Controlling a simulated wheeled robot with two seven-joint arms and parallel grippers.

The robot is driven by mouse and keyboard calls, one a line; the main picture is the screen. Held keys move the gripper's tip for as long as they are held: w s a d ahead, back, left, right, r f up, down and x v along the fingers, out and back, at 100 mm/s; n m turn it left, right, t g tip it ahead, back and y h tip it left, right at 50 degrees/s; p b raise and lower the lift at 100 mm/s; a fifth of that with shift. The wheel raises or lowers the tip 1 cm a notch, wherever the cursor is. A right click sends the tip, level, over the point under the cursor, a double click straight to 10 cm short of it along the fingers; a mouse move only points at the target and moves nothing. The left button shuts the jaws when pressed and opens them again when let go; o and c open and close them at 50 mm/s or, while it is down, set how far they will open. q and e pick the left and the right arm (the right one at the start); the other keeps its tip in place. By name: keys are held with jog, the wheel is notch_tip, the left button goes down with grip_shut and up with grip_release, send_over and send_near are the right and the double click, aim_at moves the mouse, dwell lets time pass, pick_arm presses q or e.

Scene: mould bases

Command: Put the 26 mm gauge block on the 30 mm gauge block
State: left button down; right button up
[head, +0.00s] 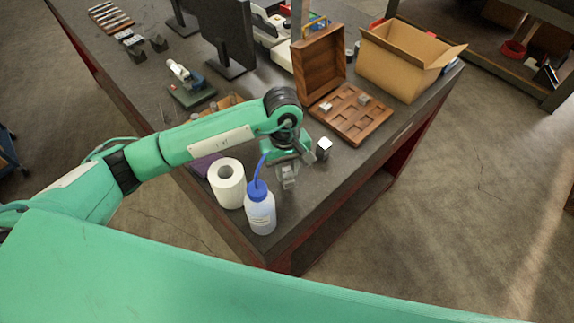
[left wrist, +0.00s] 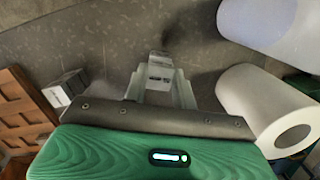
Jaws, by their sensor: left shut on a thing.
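My left gripper (head: 287,172) is shut on a small grey metal gauge block (left wrist: 160,68), low over the dark table near its front edge; I cannot tell whether the block touches the table. Its marking is too small to read. A second metal gauge block (head: 323,148) stands upright on the table, a little right of my gripper in the head view. It shows at left in the left wrist view (left wrist: 66,88), apart from my fingers. Two more metal blocks (head: 325,107) (head: 363,100) sit in the open wooden case (head: 350,131). My right gripper is not in view.
A white paper roll (head: 227,185) and a blue-capped bottle (head: 261,212) stand close left of my gripper. The table edge is near; bare table lies around the standing block.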

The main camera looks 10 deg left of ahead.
pick_arm(q)
jog(key=shift+f, duration=0.2)
jog(key=c, duration=1.3)
grip_release()
jog(key=shift+c, duration=0.2)
jog(key=shift+o, duration=1.1)
jog(key=shift+r, duration=0.1)
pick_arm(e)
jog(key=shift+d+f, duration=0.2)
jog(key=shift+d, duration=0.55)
pick_arm(q)
jog(key=shift+r, duration=0.15)
jog(key=shift+w+r, duration=0.1)
notch_tip(320, 180, up, 12)
jog(key=w+b, duration=0.1)
jog(key=b, duration=0.4)
jog(key=shift+a+f, duration=0.2)
jog(key=shift+a, duration=0.15)
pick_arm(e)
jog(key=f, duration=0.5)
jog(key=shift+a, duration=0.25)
